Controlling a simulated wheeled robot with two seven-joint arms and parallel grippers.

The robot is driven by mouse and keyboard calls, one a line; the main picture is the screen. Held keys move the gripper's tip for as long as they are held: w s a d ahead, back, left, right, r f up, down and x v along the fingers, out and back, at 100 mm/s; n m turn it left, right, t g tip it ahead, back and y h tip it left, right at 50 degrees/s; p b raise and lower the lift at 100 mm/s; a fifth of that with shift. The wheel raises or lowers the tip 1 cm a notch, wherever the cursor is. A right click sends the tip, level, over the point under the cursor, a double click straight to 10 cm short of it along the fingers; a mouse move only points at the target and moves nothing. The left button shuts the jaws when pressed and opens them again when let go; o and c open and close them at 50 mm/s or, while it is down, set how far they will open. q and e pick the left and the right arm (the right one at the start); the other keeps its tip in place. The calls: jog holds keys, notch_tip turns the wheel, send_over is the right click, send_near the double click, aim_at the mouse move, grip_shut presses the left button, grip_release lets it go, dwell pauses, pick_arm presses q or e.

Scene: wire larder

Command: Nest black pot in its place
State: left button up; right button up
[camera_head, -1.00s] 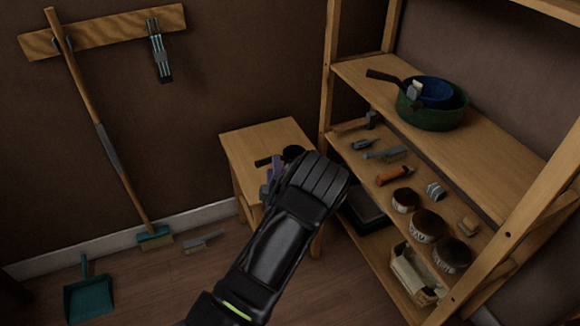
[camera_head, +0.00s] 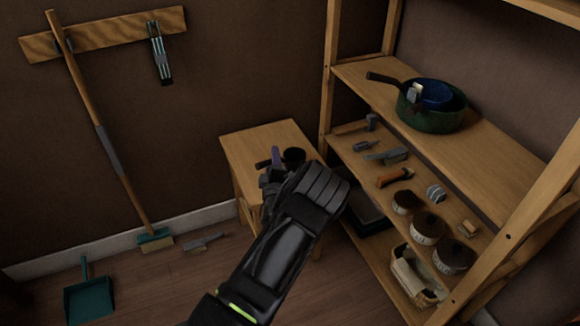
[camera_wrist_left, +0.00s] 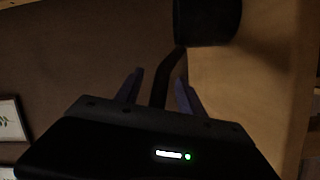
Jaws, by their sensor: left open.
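The black pot (camera_head: 294,157) stands on the small wooden table (camera_head: 262,138), partly hidden by my left gripper (camera_head: 271,170). The wrist view shows the pot (camera_wrist_left: 207,22) at the top, with its dark handle reaching down between the two fingers of my left gripper (camera_wrist_left: 158,92). The fingers are apart, with the handle between them. On the shelf, a blue pot (camera_head: 433,93) sits inside a larger green pot (camera_head: 432,120); a dark handle sticks out to the left. My right gripper is not in view.
The wooden shelf's upper board (camera_head: 490,165) is bare right of the pots. Below lie tools, several dark jars (camera_head: 428,227) and a basket (camera_head: 412,277). A broom (camera_head: 100,135) leans on the left wall; a teal dustpan (camera_head: 88,300) lies on the floor.

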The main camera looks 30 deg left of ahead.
pick_arm(q)
jog(key=x, duration=0.2)
jog(key=shift+w+a, duration=0.2)
jog(key=shift+w, duration=0.05)
jog(key=shift+c, duration=0.3)
grip_shut()
dwell(0.4)
dwell(1.0)
